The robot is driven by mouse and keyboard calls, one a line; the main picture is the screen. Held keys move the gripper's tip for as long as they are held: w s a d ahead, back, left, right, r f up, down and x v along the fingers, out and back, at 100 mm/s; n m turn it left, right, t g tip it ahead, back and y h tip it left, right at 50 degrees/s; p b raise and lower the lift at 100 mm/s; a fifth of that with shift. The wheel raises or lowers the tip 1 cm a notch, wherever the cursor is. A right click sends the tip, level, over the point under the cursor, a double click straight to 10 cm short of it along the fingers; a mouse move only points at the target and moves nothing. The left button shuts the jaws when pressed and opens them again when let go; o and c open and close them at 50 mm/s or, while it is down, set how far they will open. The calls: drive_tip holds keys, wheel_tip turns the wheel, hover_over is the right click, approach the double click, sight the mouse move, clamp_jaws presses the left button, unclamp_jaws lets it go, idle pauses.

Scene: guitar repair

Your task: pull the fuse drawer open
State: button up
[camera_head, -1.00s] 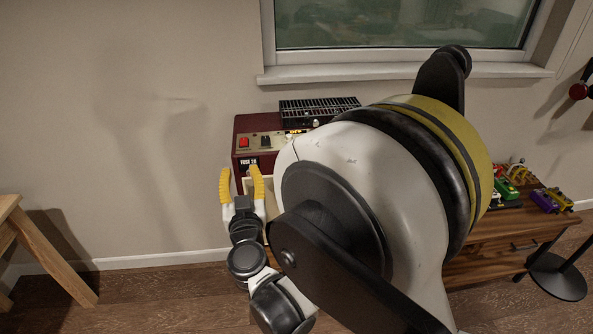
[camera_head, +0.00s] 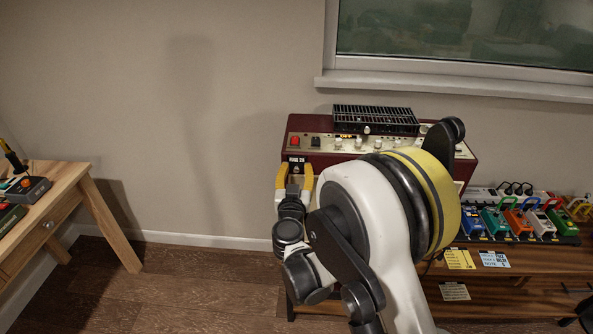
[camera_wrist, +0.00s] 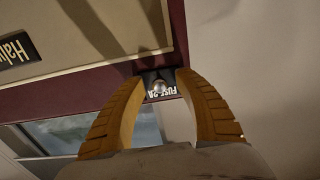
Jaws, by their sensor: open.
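The dark red amplifier (camera_head: 318,143) stands behind my arm, with its knobs and switches along the top of its front. The fuse drawer (camera_wrist: 160,84) is a small black piece with a round metal knob and a "FUSE 2A" label, near the amplifier's edge in the wrist view. Its label (camera_head: 297,159) shows at the amplifier's left front in the head view. My gripper (camera_head: 295,172) is open, its two yellow fingers pointing at the drawer. In the wrist view the fingertips (camera_wrist: 158,78) lie on either side of the knob. I cannot tell whether they touch it.
A black slotted unit (camera_head: 375,119) sits on the amplifier. Colourful pedals (camera_head: 500,220) stand at the right on a wooden bench (camera_head: 520,265). A wooden table (camera_head: 65,200) with tools is at the left. The floor between the table and my arm is clear.

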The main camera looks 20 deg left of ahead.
drive_tip(key=shift+w, duration=0.1)
clamp_jaws()
drive_tip(key=shift+a, duration=0.1)
idle(0.4)
